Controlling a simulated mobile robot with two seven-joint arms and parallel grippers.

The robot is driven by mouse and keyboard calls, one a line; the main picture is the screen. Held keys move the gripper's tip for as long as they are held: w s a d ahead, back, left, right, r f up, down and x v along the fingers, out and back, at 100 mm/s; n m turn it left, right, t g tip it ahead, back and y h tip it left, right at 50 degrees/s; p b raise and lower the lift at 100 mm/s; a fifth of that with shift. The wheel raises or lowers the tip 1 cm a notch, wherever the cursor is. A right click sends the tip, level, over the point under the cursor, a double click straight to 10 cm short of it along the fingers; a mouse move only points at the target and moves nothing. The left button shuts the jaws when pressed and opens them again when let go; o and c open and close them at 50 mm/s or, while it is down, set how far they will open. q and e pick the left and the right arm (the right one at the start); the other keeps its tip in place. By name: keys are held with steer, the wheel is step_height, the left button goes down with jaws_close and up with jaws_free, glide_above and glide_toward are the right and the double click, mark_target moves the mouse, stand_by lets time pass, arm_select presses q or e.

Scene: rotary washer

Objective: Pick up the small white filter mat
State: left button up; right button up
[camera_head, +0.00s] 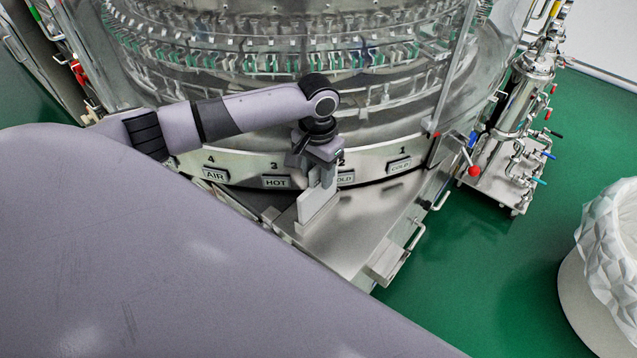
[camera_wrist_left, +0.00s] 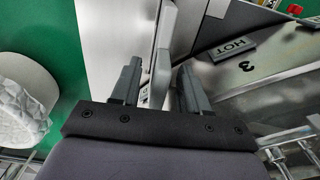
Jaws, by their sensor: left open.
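The small white filter mat (camera_head: 316,207) looks like a thin pale slab standing on edge on the steel ledge at the foot of the washer. My left gripper (camera_head: 321,180) is right above it, pointing down. In the left wrist view the mat (camera_wrist_left: 165,40) runs edge-on between the two fingers of my left gripper (camera_wrist_left: 159,68). The fingers are open, one on each side of the slab. The slab's lower part is partly hidden, and I cannot tell whether a finger touches it. My right gripper is not in view.
The washer's curved steel wall with number and HOT, COLD, AIR labels (camera_head: 275,182) is close behind the gripper. The steel ledge (camera_head: 345,240) has bare room on the right. A pipe and valve stand (camera_head: 510,130) and a white lined bin (camera_head: 590,290) are further right on green floor.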

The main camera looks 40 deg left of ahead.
arm_select(q)
steer(key=shift+f, duration=0.65)
jaws_close()
steer(key=shift+r, duration=0.1)
step_height(320, 180, up, 29)
steer(key=p, duration=0.8)
stand_by(0.8)
